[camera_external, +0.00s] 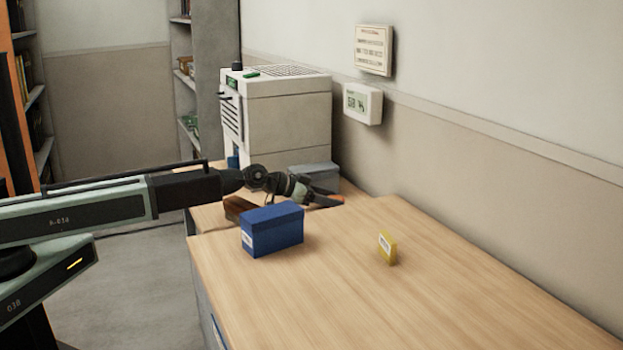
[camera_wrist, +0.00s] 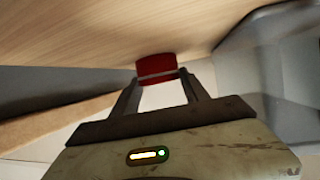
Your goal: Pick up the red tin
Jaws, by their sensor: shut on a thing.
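The red tin (camera_wrist: 157,65) shows in the wrist view as a small red block with a pale band along its lower edge. It sits between the fingertips of my gripper (camera_wrist: 158,78), which is shut on it. Wooden table top shows just beyond the tin; I cannot tell whether the tin touches it. In the external view my gripper (camera_external: 318,196) is over the far part of the table, behind the blue box. The tin cannot be made out there.
A blue box (camera_external: 272,231) stands on the table (camera_external: 330,300) in front of my gripper. A small yellow box (camera_external: 387,247) stands to the right. A grey box (camera_external: 315,175) and a large white machine (camera_external: 285,115) stand behind. The table's near right is clear.

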